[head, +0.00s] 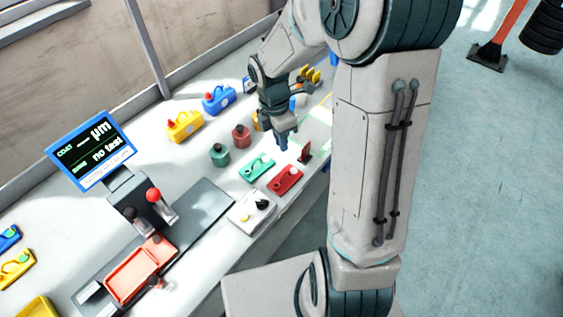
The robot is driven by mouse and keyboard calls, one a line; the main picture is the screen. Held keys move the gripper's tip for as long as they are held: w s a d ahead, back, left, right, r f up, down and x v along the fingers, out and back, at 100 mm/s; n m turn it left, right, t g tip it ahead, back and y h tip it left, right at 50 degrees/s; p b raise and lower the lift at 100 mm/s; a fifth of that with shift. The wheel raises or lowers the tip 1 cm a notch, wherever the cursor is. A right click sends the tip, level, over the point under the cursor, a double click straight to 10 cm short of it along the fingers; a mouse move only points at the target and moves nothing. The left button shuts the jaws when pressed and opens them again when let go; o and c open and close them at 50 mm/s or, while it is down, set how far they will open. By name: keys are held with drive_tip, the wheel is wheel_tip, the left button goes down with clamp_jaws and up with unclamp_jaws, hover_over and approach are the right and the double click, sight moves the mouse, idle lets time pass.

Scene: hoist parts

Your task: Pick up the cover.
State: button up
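No part is plainly marked as the cover, and I cannot tell which one it is. A flat green part (257,167) and a flat red part (286,180) lie side by side on the bench. A larger red tray-like part (140,271) lies at the lower left, below the screen. My gripper (283,143) points down over the bench, above and to the right of the green part. It appears apart from both flat parts. Its fingers are small and seen from behind, so their opening and anything between them cannot be made out.
Yellow (184,126) and blue (218,99) housings stand at the back. Red (241,136) and dark green (219,155) pots stand mid-bench. A small upright red piece (305,152) is right of my gripper.

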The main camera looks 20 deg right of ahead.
drive_tip(key=w+f+n, duration=0.1)
drive_tip(key=n, duration=0.1)
approach(285, 172)
drive_tip(key=shift+n, duration=0.3)
wheel_tip(285, 172, down, 5)
drive_tip(key=shift+s+p, duration=0.1)
drive_tip(key=shift+p, duration=0.3)
drive_tip(key=shift+s+d+f+p, duration=0.1)
drive_tip(key=shift+d+f+p, duration=0.1)
drive_tip(key=shift+f, duration=0.7)
drive_tip(key=shift+s+d+f+p, duration=0.1)
drive_tip(key=shift+s+f+p, duration=0.1)
drive_tip(key=shift+f, duration=0.7)
drive_tip(key=shift+s+d+f+p, duration=0.1)
drive_tip(key=shift+d+f+p, duration=0.1)
drive_tip(key=shift+f, duration=0.7)
clamp_jaws()
drive_tip(key=shift+r, duration=0.1)
